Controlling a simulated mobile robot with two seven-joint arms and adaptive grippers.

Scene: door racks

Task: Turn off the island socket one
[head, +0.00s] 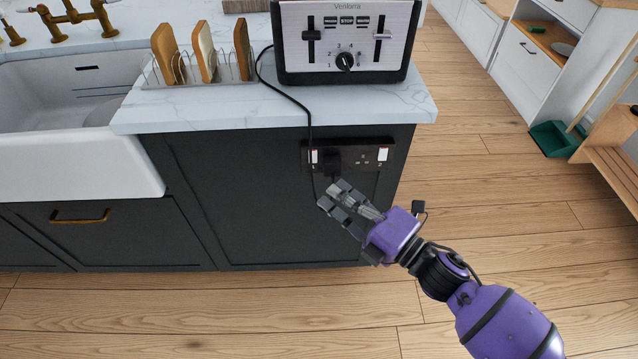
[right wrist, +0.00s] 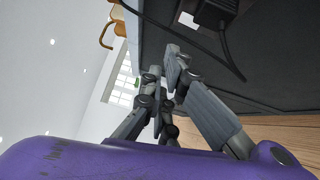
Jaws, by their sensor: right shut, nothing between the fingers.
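The island socket (head: 349,158) is a black double plate on the dark end panel of the island, under the marble top. It has a white switch (head: 314,157) at its left and another white switch (head: 382,155) at its right. A black plug (head: 333,160) sits in the left outlet, and its cable runs up to the toaster. My right gripper (head: 334,196) is shut and empty, just below the plug and apart from the switches. In the right wrist view its fingers (right wrist: 172,65) point towards the panel, with the plug (right wrist: 215,14) above right. My left gripper is not in view.
A toaster (head: 346,40) stands on the marble top (head: 400,103) above the socket. A rack with bread slices (head: 204,50) and a white sink (head: 60,125) are to the left. The black cable (head: 290,98) hangs over the counter edge.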

